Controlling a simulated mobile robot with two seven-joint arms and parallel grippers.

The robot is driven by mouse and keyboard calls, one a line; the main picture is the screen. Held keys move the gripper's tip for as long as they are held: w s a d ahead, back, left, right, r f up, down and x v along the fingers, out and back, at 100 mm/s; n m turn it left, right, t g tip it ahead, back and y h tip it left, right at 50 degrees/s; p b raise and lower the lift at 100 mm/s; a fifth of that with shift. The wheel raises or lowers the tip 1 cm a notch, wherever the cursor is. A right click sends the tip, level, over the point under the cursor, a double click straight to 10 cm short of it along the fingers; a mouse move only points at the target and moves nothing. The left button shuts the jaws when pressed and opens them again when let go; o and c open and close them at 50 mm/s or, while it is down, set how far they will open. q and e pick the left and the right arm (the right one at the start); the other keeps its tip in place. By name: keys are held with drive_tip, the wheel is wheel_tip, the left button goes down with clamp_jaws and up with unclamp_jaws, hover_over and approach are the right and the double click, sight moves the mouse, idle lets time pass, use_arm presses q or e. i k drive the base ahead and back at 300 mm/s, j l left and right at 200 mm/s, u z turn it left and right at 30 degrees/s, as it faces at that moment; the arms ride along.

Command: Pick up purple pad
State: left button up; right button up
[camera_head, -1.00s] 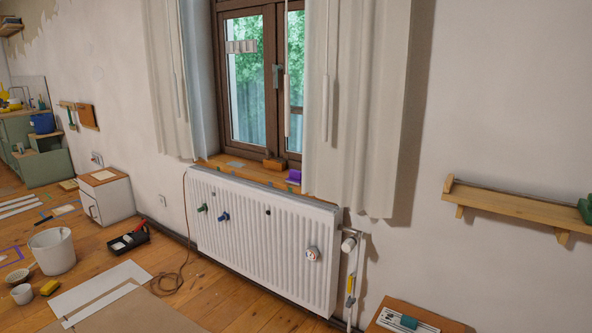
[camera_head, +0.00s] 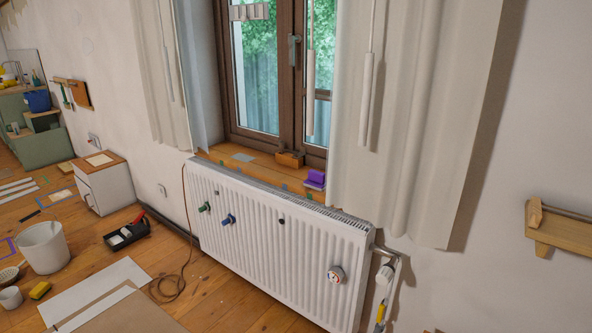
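The purple pad (camera_head: 316,177) is a small block on the right part of the wooden windowsill (camera_head: 235,167), close to the right curtain. It seems to rest on or against something paler, too small to tell. A brown wooden block or box (camera_head: 290,159) sits to its left on the sill. The white radiator (camera_head: 275,240) stands below and in front of the sill. Neither of my grippers shows in the head view.
The right curtain (camera_head: 400,120) hangs right beside the pad. A wall shelf (camera_head: 560,228) is at the right. On the floor at left are a white bucket (camera_head: 44,247), a black paint tray (camera_head: 127,234), a cable (camera_head: 178,270) and cardboard sheets (camera_head: 125,316). A white cabinet (camera_head: 104,186) stands behind them.

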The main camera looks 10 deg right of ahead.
sight(316, 180)
drive_tip(key=i+l+u, duration=0.1)
drive_tip(key=i+u, duration=0.4)
drive_tip(key=i, duration=0.8)
drive_tip(key=i+j+z, duration=0.2)
drive_tip(key=i+z, duration=0.2)
drive_tip(key=i+j+z, duration=0.4)
drive_tip(key=i+l, duration=0.05)
drive_tip(key=i, duration=0.05)
